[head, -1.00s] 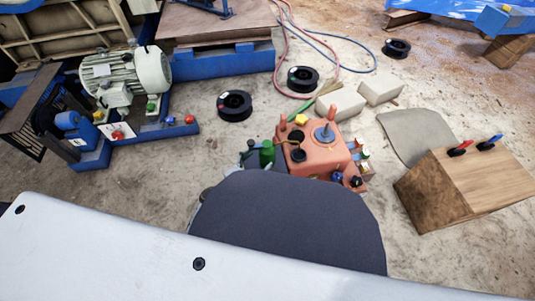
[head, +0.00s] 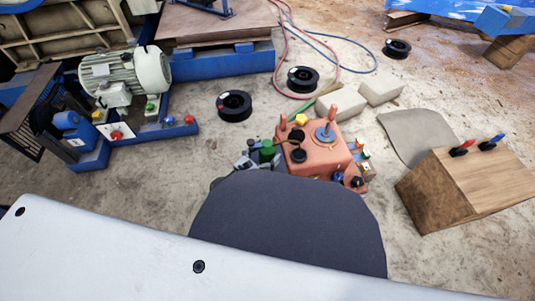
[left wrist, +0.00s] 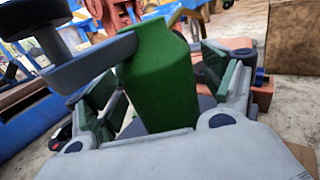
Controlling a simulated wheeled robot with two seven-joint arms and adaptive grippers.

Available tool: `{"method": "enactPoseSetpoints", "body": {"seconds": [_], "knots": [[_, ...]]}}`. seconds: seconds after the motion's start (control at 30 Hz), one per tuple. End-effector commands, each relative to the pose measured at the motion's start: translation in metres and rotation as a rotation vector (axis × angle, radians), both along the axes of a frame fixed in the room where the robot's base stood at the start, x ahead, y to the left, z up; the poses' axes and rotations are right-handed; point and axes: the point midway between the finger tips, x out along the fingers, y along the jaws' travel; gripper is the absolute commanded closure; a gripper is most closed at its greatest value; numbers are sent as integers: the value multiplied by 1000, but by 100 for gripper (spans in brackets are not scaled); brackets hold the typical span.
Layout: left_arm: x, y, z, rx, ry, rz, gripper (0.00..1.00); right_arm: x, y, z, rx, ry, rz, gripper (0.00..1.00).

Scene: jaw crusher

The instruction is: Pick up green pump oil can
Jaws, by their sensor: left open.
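The green pump oil can (head: 267,151) stands at the left side of the red-orange machine box in the head view; its lower part is hidden by my arm. In the left wrist view the green can (left wrist: 160,75) fills the middle, with its body between the two finger pads. My left gripper (head: 252,164) shows as grey parts beside the can. In the left wrist view the gripper's fingers stand apart on either side of the can, with gaps visible. My right gripper is in neither view.
The red-orange box (head: 318,152) with knobs stands just right of the can. A black spool (head: 234,106) lies behind it. A motor (head: 125,75) on a blue frame is at left. A wooden block (head: 465,185) with red and blue handles is at right.

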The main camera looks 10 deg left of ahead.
Motion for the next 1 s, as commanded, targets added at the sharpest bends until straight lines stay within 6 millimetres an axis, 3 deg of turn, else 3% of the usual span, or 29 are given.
{"method": "enactPoseSetpoints", "body": {"seconds": [0.5, 1.0], "knots": [[2, -1, 0, 0, 0, 0, 17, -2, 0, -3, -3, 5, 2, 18], [2, -1, 1, -1, -2, 0, 78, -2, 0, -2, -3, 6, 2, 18]]}}
